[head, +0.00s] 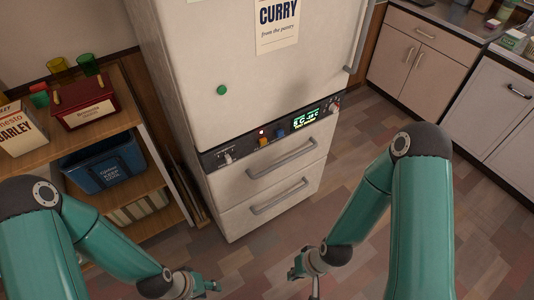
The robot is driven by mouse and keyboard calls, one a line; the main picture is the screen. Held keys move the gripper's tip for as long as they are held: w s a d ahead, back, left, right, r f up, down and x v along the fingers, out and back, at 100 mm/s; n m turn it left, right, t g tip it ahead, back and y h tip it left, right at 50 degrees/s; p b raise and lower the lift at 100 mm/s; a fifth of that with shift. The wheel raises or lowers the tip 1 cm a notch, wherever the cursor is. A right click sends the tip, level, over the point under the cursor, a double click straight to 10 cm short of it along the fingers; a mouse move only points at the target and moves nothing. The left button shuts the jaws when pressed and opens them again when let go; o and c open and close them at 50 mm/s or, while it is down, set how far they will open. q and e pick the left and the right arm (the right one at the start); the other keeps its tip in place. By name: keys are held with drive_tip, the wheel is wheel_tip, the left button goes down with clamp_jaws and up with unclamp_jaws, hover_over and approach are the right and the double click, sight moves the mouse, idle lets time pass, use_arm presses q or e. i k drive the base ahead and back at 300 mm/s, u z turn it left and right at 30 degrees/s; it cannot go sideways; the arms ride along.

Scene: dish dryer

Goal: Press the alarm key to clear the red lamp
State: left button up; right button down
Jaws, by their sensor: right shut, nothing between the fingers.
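A dark control panel (245,147) runs across the front of the cream fridge (245,70), above its drawers. A tiny lit lamp (262,131), pale with a reddish tint, sits above a yellow-orange key (264,142). A blue key (280,134) is to their right, and a green-lit display (306,118) is further right. The key labels are too small to read. My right gripper (299,272) is shut and empty, low in front of the drawers and apart from the panel. My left gripper (208,285) is low at the bottom edge, also away from the panel; its fingers are unclear.
Drawer handles (282,158) stick out below the panel. A wooden shelf (100,140) with a blue bin (103,165) and a red box (84,105) stands close at left. Cabinets (420,50) stand at right. The floor (350,140) between fridge and cabinets is clear.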

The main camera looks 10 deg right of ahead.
sight(263, 142)
drive_tip(key=u, duration=1.1)
drive_tip(key=i, duration=0.15)
drive_tip(key=z, duration=2.5)
drive_tip(key=k, duration=1.35)
drive_tip(key=u, duration=0.9)
drive_tip(key=i, duration=1.4)
